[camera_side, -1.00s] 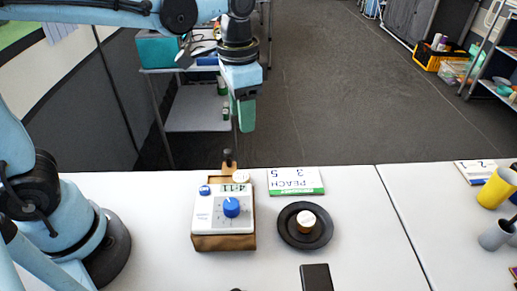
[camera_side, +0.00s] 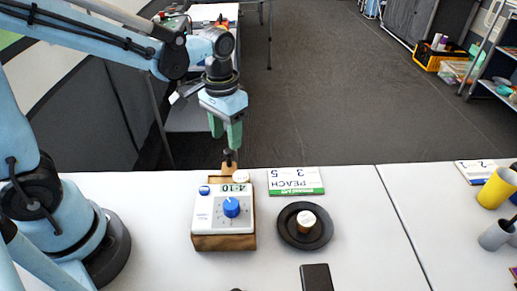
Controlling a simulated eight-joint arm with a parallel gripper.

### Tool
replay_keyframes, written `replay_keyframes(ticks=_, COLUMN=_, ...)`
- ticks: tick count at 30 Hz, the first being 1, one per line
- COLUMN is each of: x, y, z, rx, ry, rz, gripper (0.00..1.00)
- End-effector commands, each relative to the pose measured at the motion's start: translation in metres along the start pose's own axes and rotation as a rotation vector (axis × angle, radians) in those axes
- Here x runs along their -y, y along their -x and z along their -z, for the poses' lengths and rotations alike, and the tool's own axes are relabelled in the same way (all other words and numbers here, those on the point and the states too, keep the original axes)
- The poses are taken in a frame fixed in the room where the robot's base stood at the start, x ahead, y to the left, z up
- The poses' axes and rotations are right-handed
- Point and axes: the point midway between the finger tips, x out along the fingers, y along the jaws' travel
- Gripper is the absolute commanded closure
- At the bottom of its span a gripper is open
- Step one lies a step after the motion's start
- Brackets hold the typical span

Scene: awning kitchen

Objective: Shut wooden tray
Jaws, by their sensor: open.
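A wooden box (camera_side: 222,243) stands on the white table with a white timer (camera_side: 219,212) on top of it. Its wooden tray (camera_side: 229,168) sticks out at the far side, toward the table's back edge, with a dark knob (camera_side: 228,156) at its far end. The tray's inside is mostly hidden by the timer. My gripper (camera_side: 225,143) points down with its two green fingers apart and empty. It is just above or behind the knob in the picture; whether it touches the knob is unclear.
A PEACH card (camera_side: 295,181) lies right of the box. A dark plate (camera_side: 285,238) holds a small round wooden-sided object (camera_side: 306,222). A black block (camera_side: 315,277) is at the front. Beyond the back edge is open floor, with a shelf cart behind my arm.

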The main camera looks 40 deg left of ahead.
Motion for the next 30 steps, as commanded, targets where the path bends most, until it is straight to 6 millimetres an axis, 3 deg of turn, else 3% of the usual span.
replay_keyframes(ticks=9, x=0.0, y=-0.034, z=0.001, rx=0.0, ry=-0.001, rz=0.0, gripper=0.52)
replay_keyframes(ticks=23, x=0.0, y=-0.042, z=0.0, rx=0.0, ry=-0.001, rz=0.0, gripper=0.52)
replay_keyframes(ticks=30, x=0.0, y=-0.042, z=0.0, rx=0.0, ry=-0.001, rz=0.0, gripper=0.88)
